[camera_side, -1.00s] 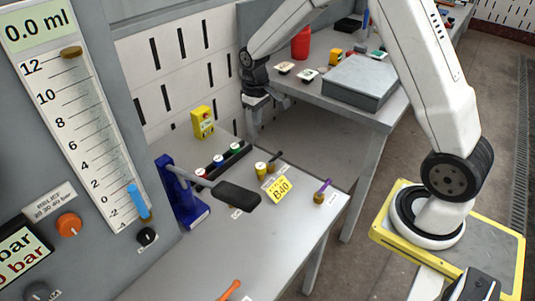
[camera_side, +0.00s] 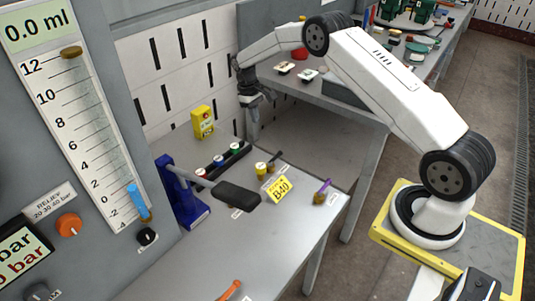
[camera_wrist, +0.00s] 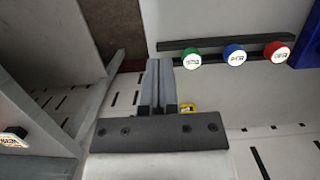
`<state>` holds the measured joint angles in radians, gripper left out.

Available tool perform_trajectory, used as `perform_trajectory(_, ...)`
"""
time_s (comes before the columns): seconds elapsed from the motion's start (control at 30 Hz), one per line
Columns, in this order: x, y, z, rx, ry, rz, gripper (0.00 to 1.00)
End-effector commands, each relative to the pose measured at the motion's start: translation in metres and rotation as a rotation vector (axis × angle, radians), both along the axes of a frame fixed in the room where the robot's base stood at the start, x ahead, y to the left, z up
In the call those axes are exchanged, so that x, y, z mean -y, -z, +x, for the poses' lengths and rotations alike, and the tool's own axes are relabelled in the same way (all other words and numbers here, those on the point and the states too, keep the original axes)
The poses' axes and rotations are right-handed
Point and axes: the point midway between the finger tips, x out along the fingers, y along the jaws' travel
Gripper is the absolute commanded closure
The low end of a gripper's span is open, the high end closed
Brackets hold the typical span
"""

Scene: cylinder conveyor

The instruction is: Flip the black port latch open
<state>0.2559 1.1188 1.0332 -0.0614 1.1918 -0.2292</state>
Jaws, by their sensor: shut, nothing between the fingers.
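A small lever with a dark handle (camera_side: 277,155) on a brass base stands near the back right of the bench in the side view. It is the likeliest black port latch, but its label is too small to read. It does not show in the wrist view. My gripper (camera_side: 254,122) hangs beyond the bench's back edge in the side view, apart from the lever. In the wrist view my gripper (camera_wrist: 159,64) has its two grey fingers together, with nothing between them.
A black rack with red (camera_side: 201,174), blue (camera_side: 218,160) and green (camera_side: 235,147) caps lies near my gripper. A yellow-capped cylinder (camera_side: 261,170), yellow B40 sign (camera_side: 279,189) and purple-handled valve (camera_side: 322,191) stand close to the lever. A blue press (camera_side: 183,200) has a long black grip.

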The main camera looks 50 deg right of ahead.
Motion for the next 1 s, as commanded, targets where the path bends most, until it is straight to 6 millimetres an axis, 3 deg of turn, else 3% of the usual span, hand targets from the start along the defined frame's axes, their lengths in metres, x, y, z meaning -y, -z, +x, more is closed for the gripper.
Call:
perform_trajectory(0.73, 0.008, 0.011, 0.002, -0.021, 0.002, 0.005, 1.00)
perform_trajectory(1.0, 0.008, 0.030, -0.002, -0.023, 0.002, 0.005, 1.00)
